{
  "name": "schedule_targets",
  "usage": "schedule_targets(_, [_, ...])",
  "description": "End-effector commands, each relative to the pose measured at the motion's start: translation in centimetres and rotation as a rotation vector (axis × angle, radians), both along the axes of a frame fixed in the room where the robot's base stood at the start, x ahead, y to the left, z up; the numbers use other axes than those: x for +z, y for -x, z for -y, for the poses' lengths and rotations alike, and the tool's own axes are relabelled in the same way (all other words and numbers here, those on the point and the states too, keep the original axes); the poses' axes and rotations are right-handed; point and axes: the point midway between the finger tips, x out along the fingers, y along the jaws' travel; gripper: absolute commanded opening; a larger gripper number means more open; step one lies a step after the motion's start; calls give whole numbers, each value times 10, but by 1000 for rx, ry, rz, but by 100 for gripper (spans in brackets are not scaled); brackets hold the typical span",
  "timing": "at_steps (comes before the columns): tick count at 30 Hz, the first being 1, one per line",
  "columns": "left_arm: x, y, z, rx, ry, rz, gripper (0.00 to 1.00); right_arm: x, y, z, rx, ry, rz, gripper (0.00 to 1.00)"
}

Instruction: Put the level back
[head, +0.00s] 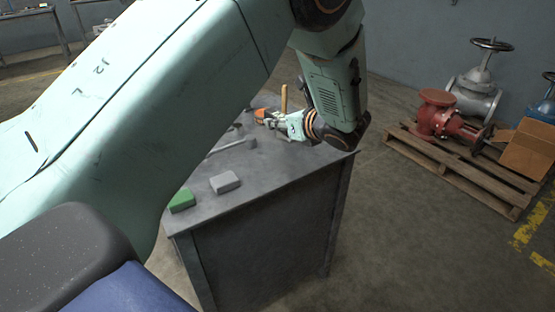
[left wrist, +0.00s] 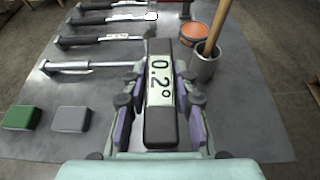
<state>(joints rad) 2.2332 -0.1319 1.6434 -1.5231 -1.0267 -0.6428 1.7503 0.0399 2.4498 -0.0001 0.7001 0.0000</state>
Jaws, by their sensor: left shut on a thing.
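The level (left wrist: 160,100) is a dark bar with a pale display reading 0.2°, in the middle of the left wrist view. My left gripper (left wrist: 160,105) has its fingers closed on both sides of it. The level's long side points away from the wrist; I cannot tell whether it touches the bench top. In the head view my left gripper (head: 284,122) is over the far part of the grey bench (head: 262,180), and the level cannot be made out there. My right gripper is not in view.
Several long-handled tools (left wrist: 90,66) lie in rows at the left. A grey cup (left wrist: 203,65) holding a wooden handle and an orange-topped tin (left wrist: 194,34) stand close on the right. A green block (left wrist: 21,118) and grey block (left wrist: 71,119) lie at the near left.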

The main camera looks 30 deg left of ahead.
Motion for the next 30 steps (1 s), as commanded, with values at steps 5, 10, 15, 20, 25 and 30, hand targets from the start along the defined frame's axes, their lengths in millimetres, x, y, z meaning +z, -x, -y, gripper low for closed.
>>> schedule_targets(5, [-2, -2, 5, -16, -2, 0, 0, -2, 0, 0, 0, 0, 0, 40])
schedule_targets(10, [-28, -1, 7, -16, -2, -2, 0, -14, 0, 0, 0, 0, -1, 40])
schedule_targets(15, [-58, -1, 7, -15, -2, -2, 0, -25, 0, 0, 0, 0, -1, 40])
schedule_targets(20, [-70, -1, 7, -14, -2, 0, 0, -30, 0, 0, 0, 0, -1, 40])
schedule_targets(25, [-95, -1, 5, -14, -2, -1, 0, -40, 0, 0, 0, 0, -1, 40])
schedule_targets(30, [-97, -2, 4, -14, -2, 1, 0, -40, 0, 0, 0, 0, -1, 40])
